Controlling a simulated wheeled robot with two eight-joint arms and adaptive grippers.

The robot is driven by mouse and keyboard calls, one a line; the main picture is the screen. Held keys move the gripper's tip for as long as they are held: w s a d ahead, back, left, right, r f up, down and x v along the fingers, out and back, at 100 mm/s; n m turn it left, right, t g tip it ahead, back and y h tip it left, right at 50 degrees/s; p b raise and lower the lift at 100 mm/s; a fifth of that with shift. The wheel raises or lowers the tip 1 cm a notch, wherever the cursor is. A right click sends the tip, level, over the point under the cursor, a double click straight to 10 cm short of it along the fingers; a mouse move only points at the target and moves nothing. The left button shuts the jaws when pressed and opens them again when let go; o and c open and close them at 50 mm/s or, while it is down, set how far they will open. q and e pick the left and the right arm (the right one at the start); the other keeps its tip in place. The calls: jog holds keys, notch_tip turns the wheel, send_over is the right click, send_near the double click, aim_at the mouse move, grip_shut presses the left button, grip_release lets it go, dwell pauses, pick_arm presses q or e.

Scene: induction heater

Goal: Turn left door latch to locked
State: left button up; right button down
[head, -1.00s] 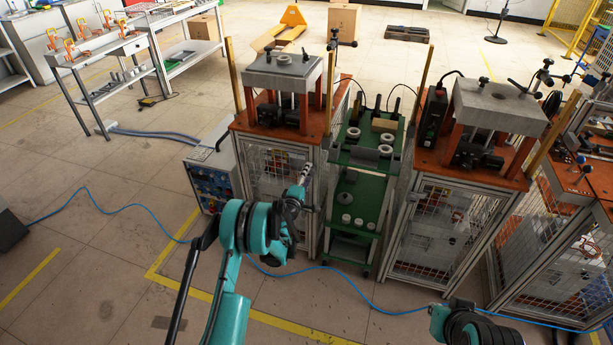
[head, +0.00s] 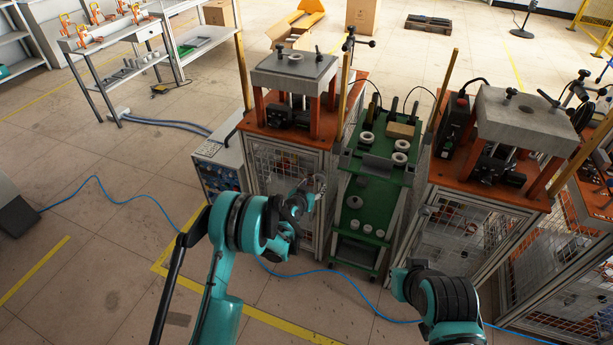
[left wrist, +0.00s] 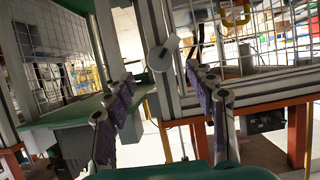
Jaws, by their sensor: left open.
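The left cabinet's mesh door (head: 283,172) stands under an orange top, with my left gripper (head: 309,192) close to its right side. In the left wrist view my left gripper (left wrist: 163,112) is open, its two purple-padded fingers apart and nothing between the pads. A grey latch handle (left wrist: 163,53) on the aluminium door frame shows beyond the fingertips, between the two fingers and tilted in the picture. Whether any finger touches it I cannot tell. In the head view the latch cannot be made out behind my gripper. My right arm is at the lower right; its gripper does not show.
A green cart (head: 362,205) with rings stands close to the right of the left cabinet. A second cabinet (head: 465,237) stands beyond it. A grey control box (head: 219,160) is at the left cabinet's left side. A blue cable (head: 130,200) crosses otherwise open floor.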

aim_at(319, 179)
pick_arm(q)
jog(key=b+x, duration=0.2)
jog(key=x, duration=0.4)
jog(key=shift+w+f, duration=0.1)
jog(key=shift+f, duration=0.1)
jog(key=shift+w+d, duration=0.2)
jog(key=shift+w, duration=0.15)
jog(key=c, duration=1.2)
